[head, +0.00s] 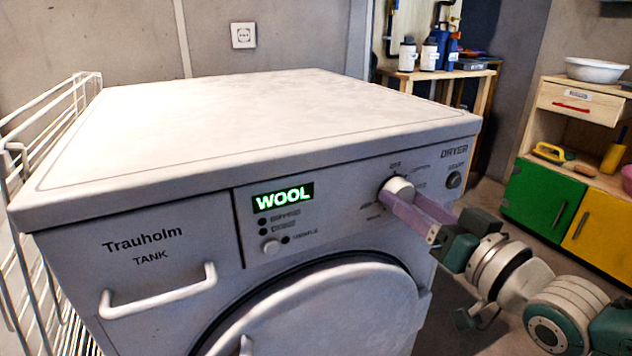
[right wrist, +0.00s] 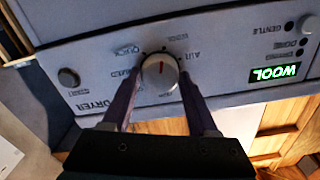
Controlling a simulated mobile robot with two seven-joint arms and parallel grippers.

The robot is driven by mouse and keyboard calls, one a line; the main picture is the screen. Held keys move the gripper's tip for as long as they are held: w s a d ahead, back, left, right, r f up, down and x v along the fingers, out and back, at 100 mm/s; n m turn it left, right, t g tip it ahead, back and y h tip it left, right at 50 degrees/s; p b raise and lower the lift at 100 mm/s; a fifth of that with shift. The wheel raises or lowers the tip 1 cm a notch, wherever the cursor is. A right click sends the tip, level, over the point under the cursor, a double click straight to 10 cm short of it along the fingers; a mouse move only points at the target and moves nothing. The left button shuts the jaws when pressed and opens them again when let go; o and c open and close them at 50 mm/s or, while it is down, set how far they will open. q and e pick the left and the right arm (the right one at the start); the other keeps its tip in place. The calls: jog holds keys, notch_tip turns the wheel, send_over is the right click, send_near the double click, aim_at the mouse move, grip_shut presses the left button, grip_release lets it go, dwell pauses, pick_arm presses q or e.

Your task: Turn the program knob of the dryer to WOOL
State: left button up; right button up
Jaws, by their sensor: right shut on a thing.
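The white dryer (head: 225,245) fills the middle of the head view, with its control panel facing me. Its display (head: 283,197) reads WOOL in green, and the display also shows upside down in the right wrist view (right wrist: 275,72). The round program knob (head: 399,189) is on the right part of the panel. In the right wrist view the knob (right wrist: 160,71) has a red pointer line, with program labels around it. My right gripper (head: 400,200) is shut on the knob, its two purple fingers on either side of it. My left gripper is in neither view.
A white wire rack (head: 35,165) stands close by the dryer's left side. A wooden bench with bottles (head: 430,53) is behind at the right. A wooden cabinet with green and yellow doors (head: 543,200) stands at the far right. The dryer's top (head: 240,115) is bare.

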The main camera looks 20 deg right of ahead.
jog(key=shift+f+m, duration=0.15)
jog(key=shift+m, duration=0.25)
jog(key=o, duration=1.4)
jog(key=shift+s, duration=0.1)
jog(key=shift+s, duration=0.35)
jog(key=s+p, duration=0.1)
jog(key=s, duration=0.2)
jog(key=s+p, duration=0.1)
jog(key=s, duration=0.2)
jog(key=s+p, duration=0.1)
jog(key=s, duration=0.2)
jog(key=shift+d, duration=0.4)
